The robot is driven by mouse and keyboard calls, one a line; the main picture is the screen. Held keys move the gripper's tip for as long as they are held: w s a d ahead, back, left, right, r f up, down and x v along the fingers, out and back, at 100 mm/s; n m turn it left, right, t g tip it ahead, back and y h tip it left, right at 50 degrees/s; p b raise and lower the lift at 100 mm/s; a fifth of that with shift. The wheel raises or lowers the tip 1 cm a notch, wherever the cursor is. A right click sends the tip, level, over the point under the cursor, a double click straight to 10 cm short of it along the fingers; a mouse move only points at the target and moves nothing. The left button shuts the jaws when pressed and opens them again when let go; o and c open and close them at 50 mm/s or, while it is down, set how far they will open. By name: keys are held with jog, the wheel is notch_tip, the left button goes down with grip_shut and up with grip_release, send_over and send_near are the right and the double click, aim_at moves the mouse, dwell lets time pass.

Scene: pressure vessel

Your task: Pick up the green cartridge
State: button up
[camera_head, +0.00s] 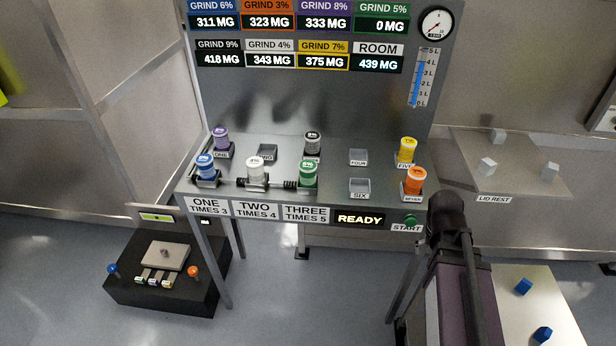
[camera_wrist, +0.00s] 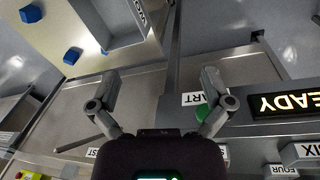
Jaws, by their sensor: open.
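The green cartridge (camera_head: 308,174) stands upright in the front row of the bench, at the station labelled THREE. Its white label faces the front. My gripper (camera_wrist: 159,82) shows in the wrist view with its two fingers spread wide and nothing between them. It is over the front right part of the bench, near the START button (camera_wrist: 203,111), which one finger partly covers. In the head view my arm hides the gripper's fingers, well to the right of the green cartridge. The green cartridge does not show in the wrist view.
A white cartridge (camera_head: 255,172) stands left of the green one, with a black one (camera_head: 312,143) behind it. Blue (camera_head: 206,171), purple (camera_head: 221,139), yellow (camera_head: 407,151) and orange (camera_head: 415,182) cartridges stand elsewhere. Holders FOUR (camera_head: 358,157) and SIX (camera_head: 360,188) are empty.

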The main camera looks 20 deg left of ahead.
jog(key=w+a+r+m+t+h, duration=0.25)
jog(key=w+a, duration=0.25)
jog(key=a, duration=0.6)
jog(key=m+t+h, duration=0.2)
jog(key=t, duration=0.8)
send_near(302, 174)
jog(key=r, duration=0.1)
jog(key=shift+s+g+b, duration=0.25)
jog(key=shift+s+b, duration=0.05)
jog(key=shift+s, duration=0.1)
jog(key=shift+w, duration=0.1)
jog(key=b+x, duration=0.1)
jog(key=x, duration=0.2)
jog(key=b+x, duration=0.2)
jog(key=x, duration=0.2)
jog(key=shift+a+f, duration=0.1)
jog(key=shift+f, duration=0.1)
jog(key=shift+w+d+f, duration=0.2)
jog(key=shift+w+d, duration=0.1)
jog(key=shift+w, duration=0.3)
